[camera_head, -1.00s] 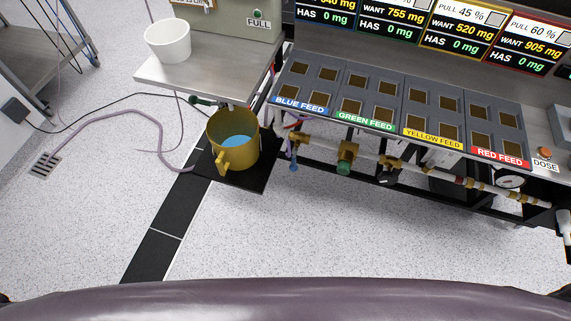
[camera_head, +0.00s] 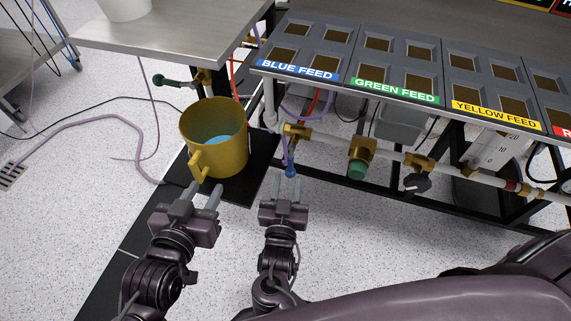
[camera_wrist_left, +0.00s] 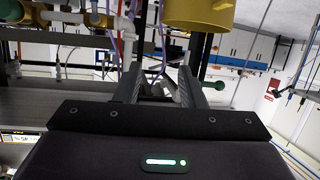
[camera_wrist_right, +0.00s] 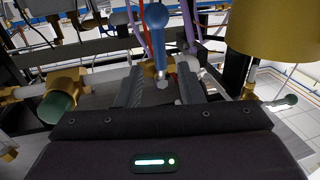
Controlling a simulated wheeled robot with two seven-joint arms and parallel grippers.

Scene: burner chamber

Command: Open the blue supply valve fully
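The blue supply valve's blue handle (camera_head: 290,166) hangs down from a brass body (camera_head: 296,133) on the pipe below the blue feed. It also shows in the right wrist view (camera_wrist_right: 156,35), above and between the fingers. My right gripper (camera_head: 291,190) is open just below the handle, with no clear contact visible. My left gripper (camera_head: 203,190) is open and empty, in front of the yellow bucket (camera_head: 222,155) near its handle. In the left wrist view its fingers (camera_wrist_left: 164,78) are apart with nothing clearly between them.
The bucket holds blue liquid and stands on a black mat (camera_head: 253,173). A green-capped brass valve (camera_head: 357,168) and a black-knobbed valve (camera_head: 416,182) sit further right on the pipe. A green-handled valve (camera_head: 160,82) is at left. Floor in front is clear.

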